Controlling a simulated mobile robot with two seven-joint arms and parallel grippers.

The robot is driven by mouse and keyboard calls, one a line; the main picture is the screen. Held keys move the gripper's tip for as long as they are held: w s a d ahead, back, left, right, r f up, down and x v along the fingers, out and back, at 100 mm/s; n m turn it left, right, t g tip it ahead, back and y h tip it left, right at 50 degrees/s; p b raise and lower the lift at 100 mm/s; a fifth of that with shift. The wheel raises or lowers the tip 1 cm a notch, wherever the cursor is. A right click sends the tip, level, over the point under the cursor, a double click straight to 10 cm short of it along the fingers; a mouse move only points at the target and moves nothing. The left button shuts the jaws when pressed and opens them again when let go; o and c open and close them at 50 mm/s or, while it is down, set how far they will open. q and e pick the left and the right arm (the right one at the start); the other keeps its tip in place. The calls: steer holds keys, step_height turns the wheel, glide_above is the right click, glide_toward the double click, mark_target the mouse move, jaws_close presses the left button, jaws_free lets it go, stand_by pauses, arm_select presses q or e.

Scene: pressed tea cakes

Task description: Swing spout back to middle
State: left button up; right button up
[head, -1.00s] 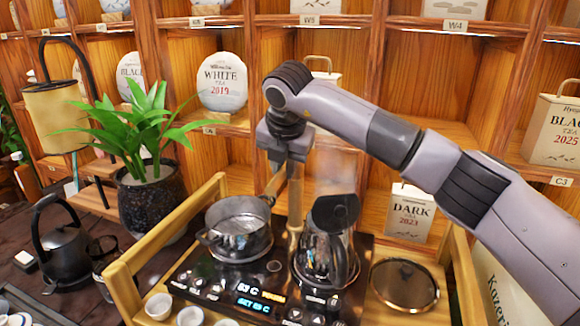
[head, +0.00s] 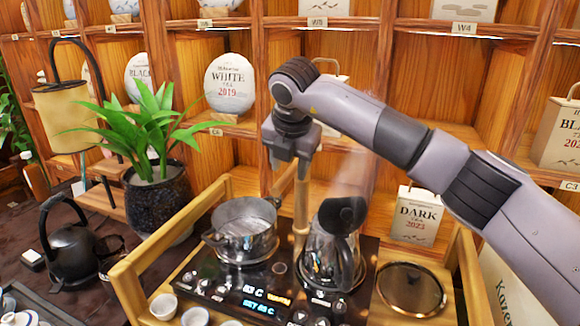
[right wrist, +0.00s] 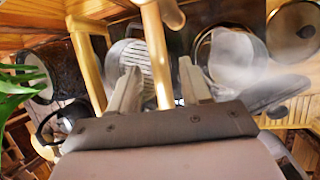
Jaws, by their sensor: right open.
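The wooden spout post (head: 301,205) stands upright between the glass pot (head: 243,235) and the glass kettle (head: 330,262). A short slanted wooden piece, perhaps the spout arm, shows just below my right gripper (head: 292,158); its exact direction is hard to tell. My right gripper hangs at the top of the post, pointing down. In the right wrist view its two fingers (right wrist: 159,88) are apart, and the post (right wrist: 157,55) shows between them. I cannot tell whether either finger touches it. My left gripper is not in view.
The pot and kettle stand on a black cooker panel with a lit display (head: 262,300) in a wooden-railed stand (head: 150,252). A round lid (head: 411,288) lies at the right. White cups (head: 164,306) are in front. A potted plant (head: 158,200) stands left; shelves are behind.

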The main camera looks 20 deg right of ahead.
steer(key=v, duration=0.6)
steer(key=shift+r+b, duration=0.2)
steer(key=shift+b, duration=0.2)
steer(key=shift+s, duration=0.2)
